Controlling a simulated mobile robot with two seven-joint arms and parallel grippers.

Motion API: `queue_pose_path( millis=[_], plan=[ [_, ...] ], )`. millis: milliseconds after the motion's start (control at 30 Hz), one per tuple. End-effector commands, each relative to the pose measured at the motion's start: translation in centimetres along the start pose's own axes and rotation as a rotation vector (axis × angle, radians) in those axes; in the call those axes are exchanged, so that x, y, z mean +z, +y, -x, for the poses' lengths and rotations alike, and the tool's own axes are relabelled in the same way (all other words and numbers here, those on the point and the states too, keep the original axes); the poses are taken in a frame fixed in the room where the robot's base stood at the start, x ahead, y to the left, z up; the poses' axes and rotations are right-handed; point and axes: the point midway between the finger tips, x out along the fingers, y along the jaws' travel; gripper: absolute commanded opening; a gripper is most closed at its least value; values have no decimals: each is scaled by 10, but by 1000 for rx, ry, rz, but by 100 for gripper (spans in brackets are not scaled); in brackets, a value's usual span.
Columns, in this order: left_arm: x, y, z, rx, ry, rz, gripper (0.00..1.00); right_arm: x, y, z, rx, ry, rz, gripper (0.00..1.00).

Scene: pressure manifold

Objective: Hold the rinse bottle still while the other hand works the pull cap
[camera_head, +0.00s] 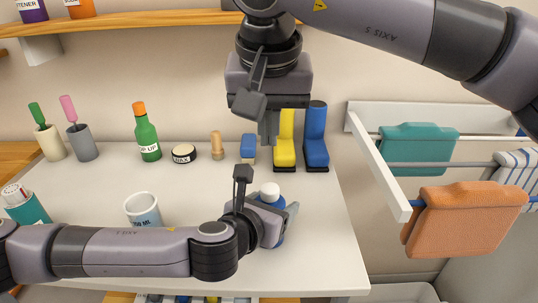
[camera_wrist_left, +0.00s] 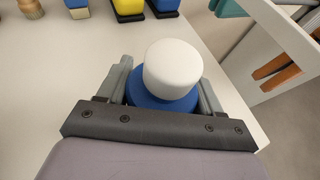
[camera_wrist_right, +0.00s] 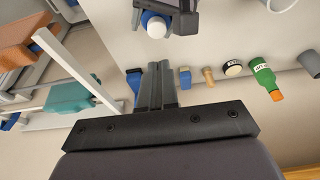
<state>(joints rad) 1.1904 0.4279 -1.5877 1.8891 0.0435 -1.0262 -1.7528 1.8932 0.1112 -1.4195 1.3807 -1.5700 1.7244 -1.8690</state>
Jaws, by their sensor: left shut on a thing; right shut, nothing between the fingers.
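The rinse bottle is blue with a round white cap (camera_head: 269,191) and stands upright on the white table near its right edge. In the left wrist view the white cap (camera_wrist_left: 173,68) sits above the blue body (camera_wrist_left: 160,104). My left gripper (camera_head: 278,219) is shut around the blue body, one finger on each side. My right gripper (camera_head: 268,130) is shut and empty, high above the back of the table, apart from the cap. In the right wrist view its fingers (camera_wrist_right: 160,84) are together, and the white cap (camera_wrist_right: 156,27) shows beyond them.
A yellow boot (camera_head: 285,145), a blue boot (camera_head: 316,140), a blue-topped brush (camera_head: 248,148), a tin (camera_head: 184,154) and a green bottle (camera_head: 147,135) stand at the back. A measuring cup (camera_head: 143,209) stands left of the bottle. A towel rack (camera_head: 372,165) is at right.

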Motion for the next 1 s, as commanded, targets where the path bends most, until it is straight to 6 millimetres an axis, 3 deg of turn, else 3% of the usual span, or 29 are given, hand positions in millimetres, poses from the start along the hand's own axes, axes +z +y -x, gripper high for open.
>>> queue_pose_path(
  millis=[100,233,700,733,800,833,1000],
  plan=[
    [0,0,0,0,-1,0,33,0,0,21,-1,2,0,0],
    [0,0,0,0,-1,0,33,0,0,35,-1,1,-1,0],
    [0,0,0,1,0,0,33,0,0,40,-1,0,0,0],
    [0,0,0,1,0,0,68,0,0,40,-1,0,0,0],
    [0,0,0,1,0,0,91,0,0,40,-1,0,0,0],
    [0,0,0,1,0,0,95,0,0,40,-1,0,0,0],
    [0,0,0,1,0,0,95,0,0,40,-1,0,0,0]
  ],
)
